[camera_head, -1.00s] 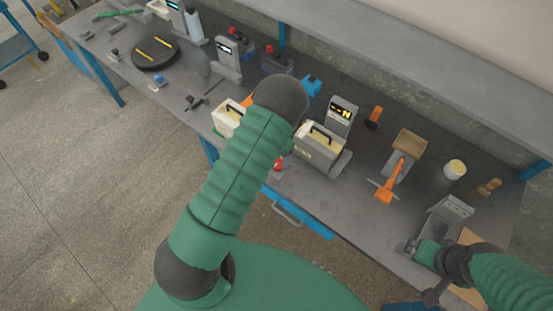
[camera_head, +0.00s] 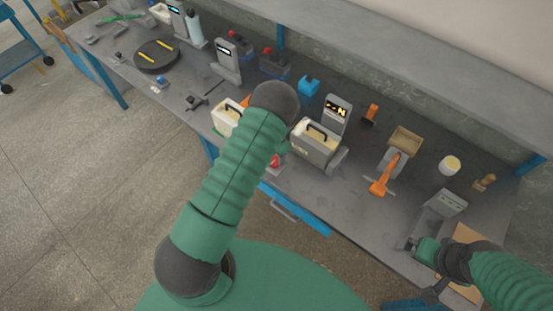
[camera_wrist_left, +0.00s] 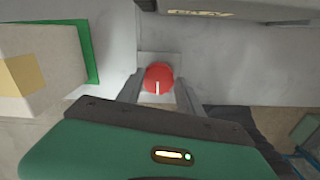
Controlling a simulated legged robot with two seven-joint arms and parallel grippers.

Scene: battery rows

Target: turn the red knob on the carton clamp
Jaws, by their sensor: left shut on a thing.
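The red knob (camera_wrist_left: 158,77) with a white mark sits on a pale square plate in the left wrist view. The mark points toward the bottom of the picture. The left gripper (camera_wrist_left: 158,92) has one finger on each side of the knob and is shut on it. In the head view the knob (camera_head: 274,160) shows as a small red spot beside my left arm, which hides most of the gripper. A grey unit with a black handle and lit display (camera_head: 316,146) stands just right of it. My right gripper (camera_head: 425,258) is at the bench's right front; its fingers are unclear.
A cream box (camera_head: 226,117) with a green edge stands left of the knob; a pale box also shows in the left wrist view (camera_wrist_left: 40,62). A shelf runs along the back.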

